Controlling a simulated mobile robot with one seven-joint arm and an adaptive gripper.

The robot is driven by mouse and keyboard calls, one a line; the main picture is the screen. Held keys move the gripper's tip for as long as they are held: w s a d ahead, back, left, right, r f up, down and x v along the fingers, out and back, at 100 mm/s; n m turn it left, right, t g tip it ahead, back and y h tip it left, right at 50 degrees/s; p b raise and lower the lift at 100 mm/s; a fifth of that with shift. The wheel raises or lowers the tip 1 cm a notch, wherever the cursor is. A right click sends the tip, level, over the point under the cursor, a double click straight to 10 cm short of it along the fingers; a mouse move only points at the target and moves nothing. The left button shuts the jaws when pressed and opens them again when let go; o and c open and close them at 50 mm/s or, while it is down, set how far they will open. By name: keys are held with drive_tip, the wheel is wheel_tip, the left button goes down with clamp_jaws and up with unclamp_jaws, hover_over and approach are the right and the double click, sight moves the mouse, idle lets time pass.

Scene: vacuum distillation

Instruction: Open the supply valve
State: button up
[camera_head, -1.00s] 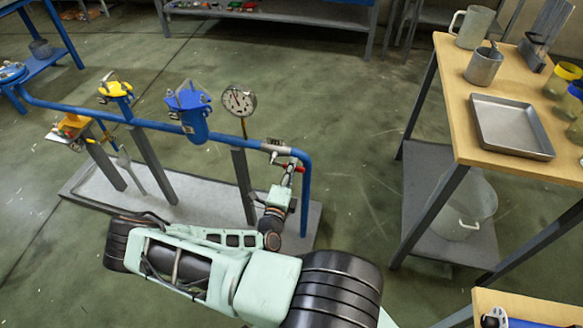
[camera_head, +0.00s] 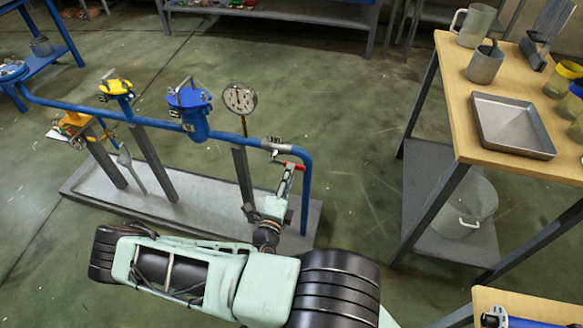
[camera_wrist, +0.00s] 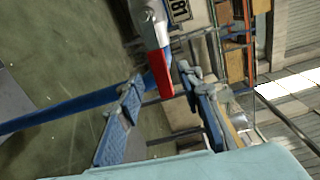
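The supply valve has a silver body (camera_head: 272,144) on the blue pipe, near its right bend. Its red lever handle (camera_head: 292,166) shows just below the pipe. In the wrist view the red handle (camera_wrist: 159,72) points down from the metal body (camera_wrist: 147,22), with its end between my fingertips. My gripper (camera_head: 288,178) is at the handle, below the pipe. In the wrist view its two blue-padded fingers (camera_wrist: 160,80) are spread apart on either side of the handle, with gaps visible. Whether either finger touches the handle cannot be told.
The blue pipe (camera_head: 228,137) runs on grey posts above a grey base (camera_head: 215,205). A pressure gauge (camera_head: 240,99), a blue-topped fitting (camera_head: 190,101) and a yellow-topped one (camera_head: 116,88) stand along it. A wooden-topped table (camera_head: 462,120) is at the right. Floor between is clear.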

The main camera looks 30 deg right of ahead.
drive_tip(key=v, duration=0.7)
drive_tip(key=shift+s, duration=0.2)
